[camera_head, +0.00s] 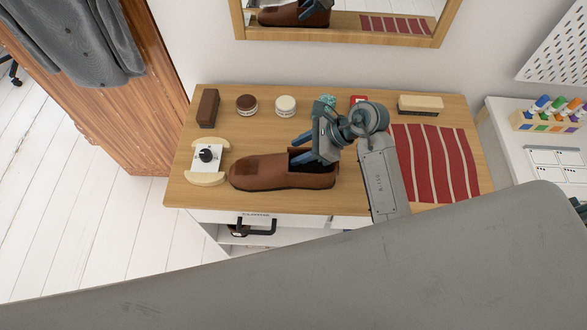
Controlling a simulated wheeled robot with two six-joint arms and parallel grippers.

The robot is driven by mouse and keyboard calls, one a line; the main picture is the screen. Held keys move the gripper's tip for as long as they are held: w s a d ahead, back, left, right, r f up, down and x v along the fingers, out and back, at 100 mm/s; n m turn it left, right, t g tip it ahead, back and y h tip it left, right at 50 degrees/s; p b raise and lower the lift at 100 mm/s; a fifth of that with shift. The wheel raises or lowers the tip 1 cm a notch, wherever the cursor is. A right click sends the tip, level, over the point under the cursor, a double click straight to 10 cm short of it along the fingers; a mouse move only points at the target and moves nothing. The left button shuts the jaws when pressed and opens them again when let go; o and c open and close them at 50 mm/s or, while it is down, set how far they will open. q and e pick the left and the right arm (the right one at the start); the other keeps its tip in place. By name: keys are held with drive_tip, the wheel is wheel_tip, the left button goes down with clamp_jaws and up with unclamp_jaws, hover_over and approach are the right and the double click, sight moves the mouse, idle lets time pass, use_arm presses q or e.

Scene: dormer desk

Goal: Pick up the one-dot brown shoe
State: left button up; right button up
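A brown shoe (270,174) lies on the wooden desk top (345,199), its toe to the left and its opening to the right. I cannot make out a dot mark on it. My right gripper (297,148) is over the shoe's opening, with its blue fingers visibly apart. The lower finger reaches into or just over the opening, and the other is beyond the far rim. I cannot tell whether either finger touches the shoe. My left gripper is not in view.
A brown block (208,108), two round jars (247,104) (286,106) and a brush (420,104) stand along the back. A shoe stretcher-like white piece with a black knob (206,157) is at left. A red striped mat (436,163) lies right. A mirror (345,34) hangs behind.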

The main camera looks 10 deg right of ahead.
drive_tip(key=shift+s+f, duration=0.25)
drive_tip(key=shift+f, duration=0.2)
clamp_jaws()
drive_tip(key=shift+r, duration=0.15)
drive_tip(key=shift+w+a+r+p, duration=0.1)
drive_tip(key=shift+w+r+p, duration=0.2)
drive_tip(key=shift+r+p, duration=1.7)
drive_tip(key=shift+r, duration=1.05)
drive_tip(key=shift+w, duration=0.1)
